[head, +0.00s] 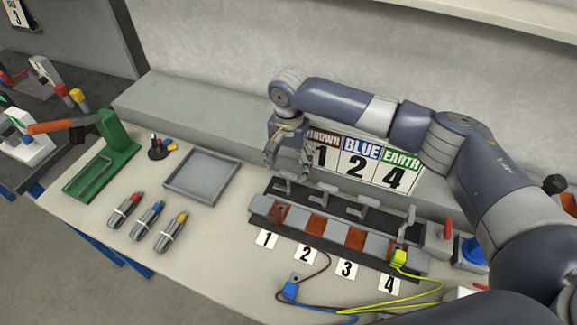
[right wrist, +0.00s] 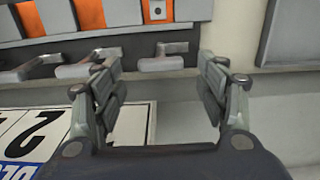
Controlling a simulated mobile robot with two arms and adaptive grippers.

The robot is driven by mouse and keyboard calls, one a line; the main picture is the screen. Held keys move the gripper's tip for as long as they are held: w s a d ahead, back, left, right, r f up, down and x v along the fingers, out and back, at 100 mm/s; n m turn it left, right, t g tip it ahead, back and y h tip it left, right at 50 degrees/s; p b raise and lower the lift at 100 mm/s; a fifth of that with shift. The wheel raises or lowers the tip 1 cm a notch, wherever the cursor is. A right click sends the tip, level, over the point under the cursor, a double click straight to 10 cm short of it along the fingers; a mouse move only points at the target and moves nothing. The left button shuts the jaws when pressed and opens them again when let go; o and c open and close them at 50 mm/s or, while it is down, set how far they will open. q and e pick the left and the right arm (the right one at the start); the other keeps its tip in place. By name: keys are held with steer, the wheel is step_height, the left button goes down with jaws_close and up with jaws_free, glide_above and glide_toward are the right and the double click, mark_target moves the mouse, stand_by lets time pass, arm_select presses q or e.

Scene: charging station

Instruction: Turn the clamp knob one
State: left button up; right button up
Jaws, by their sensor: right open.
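The terminal block (head: 290,222) has grey and orange segments and a row of grey clamp knobs behind it. Clamp knob one (head: 282,187) is the leftmost, behind the number 1 label (head: 265,239). My right gripper (head: 287,158) is open and empty, just above and behind this knob, pointing down. In the right wrist view, knob one (right wrist: 165,62) shows as a grey handle between the open fingers and beyond their tips, with no contact visible. Another knob (right wrist: 45,64) is to its left there. My left gripper is not in view.
The signboard (head: 361,161) stands close behind the knobs, beside my right gripper. A yellow-green connector (head: 398,257) is at position 4. A blue connector (head: 290,290) lies loose in front with wires. An empty grey tray (head: 177,188) and a green stand (head: 115,150) are left.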

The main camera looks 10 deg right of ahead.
step_height(320, 180, down, 2)
steer(key=shift+f, duration=0.25)
steer(key=shift+c, duration=1)
steer(key=c, duration=0.9)
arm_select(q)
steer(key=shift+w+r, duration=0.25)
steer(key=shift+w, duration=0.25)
arm_select(e)
steer(key=shift+o, duration=0.3)
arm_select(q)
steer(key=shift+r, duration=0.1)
